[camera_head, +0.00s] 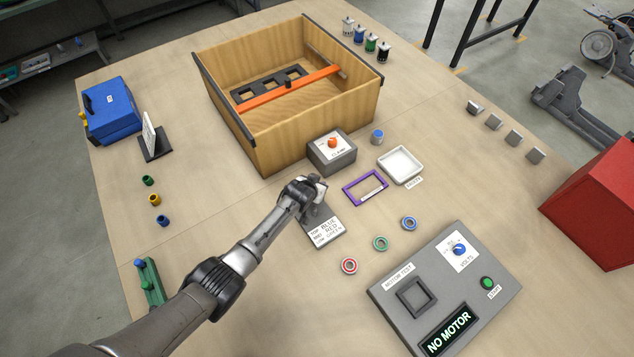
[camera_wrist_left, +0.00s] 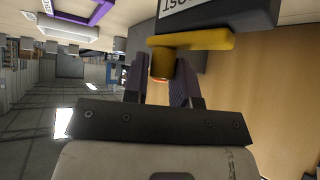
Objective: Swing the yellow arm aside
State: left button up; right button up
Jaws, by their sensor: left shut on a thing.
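The yellow arm (camera_wrist_left: 205,41) shows in the left wrist view as a flat bar with a round peg (camera_wrist_left: 163,64) at one end. My left gripper (camera_wrist_left: 162,78) is shut on this peg, one finger on each side. The bar lies just under a dark grey part with partly cut-off lettering (camera_wrist_left: 220,12). In the head view my left gripper (camera_head: 312,190) is at the grey plate with the colour-order label (camera_head: 325,234), in front of the clamp box (camera_head: 332,155). There the yellow arm is hidden behind my gripper. My right gripper is out of view.
A wooden crate (camera_head: 262,155) with an orange bar (camera_head: 285,92) across it stands behind. A purple frame (camera_head: 351,196), a white tray (camera_head: 400,158) and coloured rings (camera_head: 380,243) lie to the right. The motor test panel (camera_head: 408,262) is at front right.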

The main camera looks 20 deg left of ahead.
pick_arm(q)
jog(key=shift+a+f+n+y, duration=0.1)
jog(key=shift+f+n+y, duration=0.35)
jog(key=shift+n+y, duration=0.35)
jog(key=shift+a+f+n+y+b, duration=0.15)
jog(key=shift+n+y+b, duration=0.15)
jog(key=shift+n, duration=0.3)
jog(key=shift+a, duration=0.2)
jog(key=o, duration=0.6)
jog(key=shift+o, duration=1.3)
jog(key=shift+w+d, duration=0.1)
jog(key=shift+w, duration=0.1)
jog(key=shift+r, duration=0.25)
jog(key=shift+r, duration=0.2)
